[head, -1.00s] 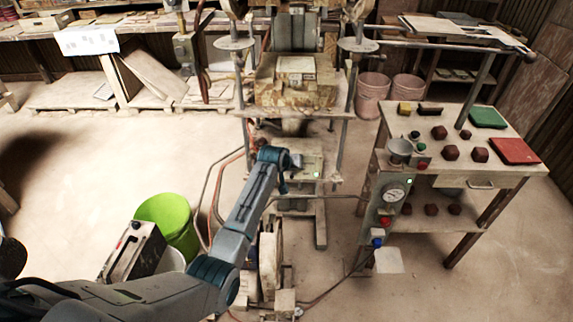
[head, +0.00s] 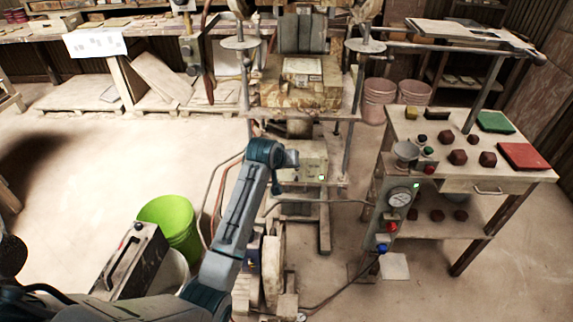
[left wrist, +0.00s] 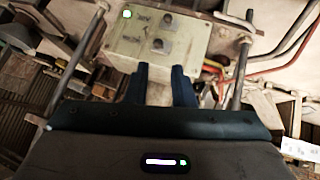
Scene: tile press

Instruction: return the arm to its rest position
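My left arm reaches in from the lower left in the head view, its teal wrist in front of the press (head: 301,93). In the left wrist view my left gripper (left wrist: 164,84) has two dark fingers standing apart, with nothing seen held between them. It points toward a pale control box (left wrist: 160,38) with a lit green lamp and dark knobs. The control box also shows in the head view (head: 304,166), just right of the wrist. The fingertips cannot be made out in the head view. My right gripper is not in view.
A bench (head: 457,184) with reddish-brown blocks, a green tile (head: 495,122) and a red tile (head: 524,156) stands at right. A gauge panel (head: 398,198) is on its left side. A green bucket (head: 171,226) stands at left. Hoses and cables cross the floor. Open floor lies at far left.

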